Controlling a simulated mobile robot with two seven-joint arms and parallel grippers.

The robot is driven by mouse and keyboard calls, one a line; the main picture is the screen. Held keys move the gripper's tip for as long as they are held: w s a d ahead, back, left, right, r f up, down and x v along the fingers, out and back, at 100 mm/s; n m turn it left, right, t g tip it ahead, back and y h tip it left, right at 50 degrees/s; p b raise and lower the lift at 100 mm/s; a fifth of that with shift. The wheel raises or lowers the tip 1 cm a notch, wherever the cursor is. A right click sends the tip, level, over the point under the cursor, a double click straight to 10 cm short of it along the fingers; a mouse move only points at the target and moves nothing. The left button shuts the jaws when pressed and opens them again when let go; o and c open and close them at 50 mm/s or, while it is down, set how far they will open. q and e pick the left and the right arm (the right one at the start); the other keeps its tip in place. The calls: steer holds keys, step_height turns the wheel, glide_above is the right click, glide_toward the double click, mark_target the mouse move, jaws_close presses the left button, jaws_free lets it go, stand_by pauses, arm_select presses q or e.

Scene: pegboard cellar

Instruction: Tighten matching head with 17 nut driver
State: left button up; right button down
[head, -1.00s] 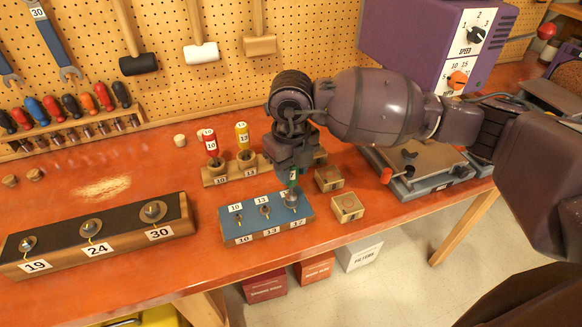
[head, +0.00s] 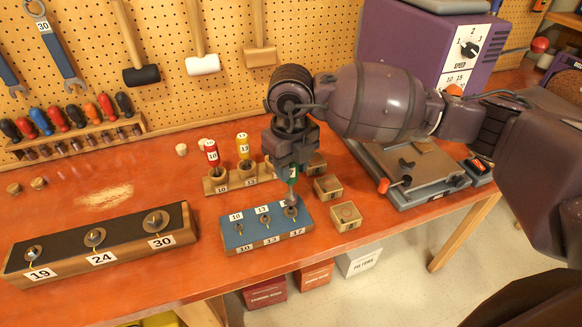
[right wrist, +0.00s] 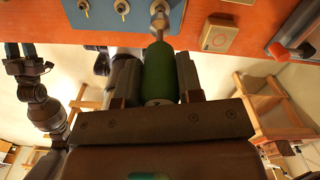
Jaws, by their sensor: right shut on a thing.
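My right gripper (head: 292,160) is shut on the green nut driver (head: 292,173), whose handle also shows between the fingers in the right wrist view (right wrist: 160,72). The driver points down, its metal socket over the head marked 17 (head: 291,212) at the right end of the blue block (head: 240,243). I cannot tell whether the socket is seated on that head. The heads marked 10 (head: 239,229) and 13 (head: 265,219) stand uncovered beside it. A dark arm, apparently my left one, shows at the left of the right wrist view; its jaw state is unclear.
Small wooden boxes (head: 346,215) sit close on the right. A long block with bolts 19, 24, 30 (head: 100,262) lies left. A vise (head: 425,170) stands right.

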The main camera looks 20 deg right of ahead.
steer(key=shift+r+p, duration=0.7)
steer(key=shift+r, duration=1.05)
steer(key=c, duration=1.4)
jaws_free()
jaws_close()
